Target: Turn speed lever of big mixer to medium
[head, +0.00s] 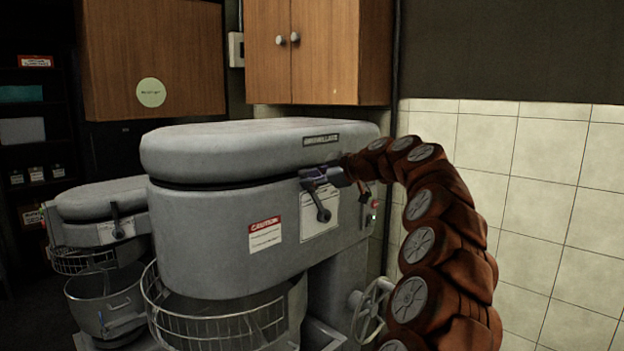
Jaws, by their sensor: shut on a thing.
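The big mixer (215,240) is a large grey machine in the middle of the head view, with a wire bowl guard below its head. Its speed lever (322,208) is a dark arm with a round knob, on a white plate (318,224) at the right of the mixer's side. The lever hangs downward, tilted slightly to the right at its lower end. My gripper (314,176) is at the upper end of the lever, shut on it, close against the mixer's side. The fingertips are small and partly hidden, so the exact grip point is unclear.
A smaller mixer (107,212) stands at the left. Wooden cabinets (319,50) hang above. A handwheel (371,308) sits low on the right of the big mixer, near my arm. A tiled wall (540,190) bounds the right.

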